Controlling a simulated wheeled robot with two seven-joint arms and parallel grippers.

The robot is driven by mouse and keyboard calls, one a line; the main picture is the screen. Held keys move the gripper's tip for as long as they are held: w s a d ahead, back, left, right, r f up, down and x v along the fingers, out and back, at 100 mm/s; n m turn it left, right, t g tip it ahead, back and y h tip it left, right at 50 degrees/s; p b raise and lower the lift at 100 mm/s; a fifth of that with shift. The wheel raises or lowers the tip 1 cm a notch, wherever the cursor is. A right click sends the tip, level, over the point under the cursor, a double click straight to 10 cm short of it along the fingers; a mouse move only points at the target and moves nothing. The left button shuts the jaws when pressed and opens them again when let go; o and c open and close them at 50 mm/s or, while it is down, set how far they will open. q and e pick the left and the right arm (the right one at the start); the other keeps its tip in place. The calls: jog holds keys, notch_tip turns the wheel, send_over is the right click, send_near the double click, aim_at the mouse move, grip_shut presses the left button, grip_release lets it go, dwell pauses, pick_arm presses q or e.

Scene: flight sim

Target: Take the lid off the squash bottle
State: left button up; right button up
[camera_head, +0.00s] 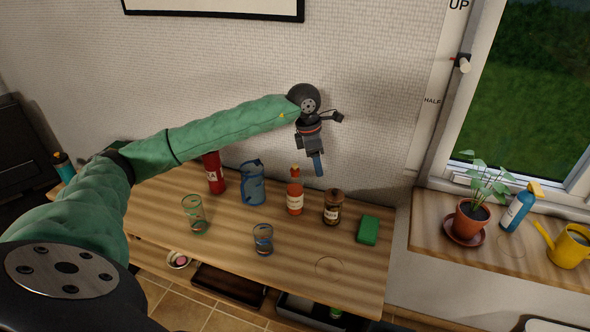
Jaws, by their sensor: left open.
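The orange-red bottle (295,199) with a pale label, which looks like the squash bottle, stands upright on the wooden table. Its small orange lid (295,172) sits on top of its neck. My left gripper (318,165) hangs with its blue fingers pointing down, just right of the lid in the picture and apart from it as far as I can see. It is open with nothing visible between its fingers; the two fingers overlap from this angle. My right gripper is not in view.
A dark jar (332,208) and a green block (368,230) stand right of the bottle. A blue jug (252,184), a red container (214,174) and two glasses (194,214) (263,240) stand left and in front. The wall is close behind. The table's front right is clear.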

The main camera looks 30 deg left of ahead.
aim_at(295, 165)
pick_arm(q)
jog(key=a+y, duration=0.1)
jog(key=a, duration=0.1)
jog(key=a+r+y, duration=0.1)
jog(key=a, duration=0.2)
jog(key=a+r, duration=0.1)
jog(key=a, duration=0.1)
jog(key=shift+a+r+n+g+y, duration=0.15)
jog(key=shift+a+n+g+y, duration=0.15)
jog(key=shift+a+y, duration=0.1)
jog(key=shift+w+f+p, duration=0.15)
jog(key=shift+f+p, duration=0.5)
jog(key=shift+f, duration=0.55)
jog(key=f+p, duration=0.3)
jog(key=f, duration=0.1)
jog(key=shift+w+a, duration=0.1)
jog(key=shift+w, duration=0.2)
jog(key=shift+f, duration=0.55)
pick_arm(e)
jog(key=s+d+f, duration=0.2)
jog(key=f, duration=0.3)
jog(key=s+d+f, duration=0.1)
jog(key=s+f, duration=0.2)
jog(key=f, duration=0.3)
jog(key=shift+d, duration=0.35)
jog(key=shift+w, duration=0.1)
pick_arm(q)
jog(key=c, duration=1)
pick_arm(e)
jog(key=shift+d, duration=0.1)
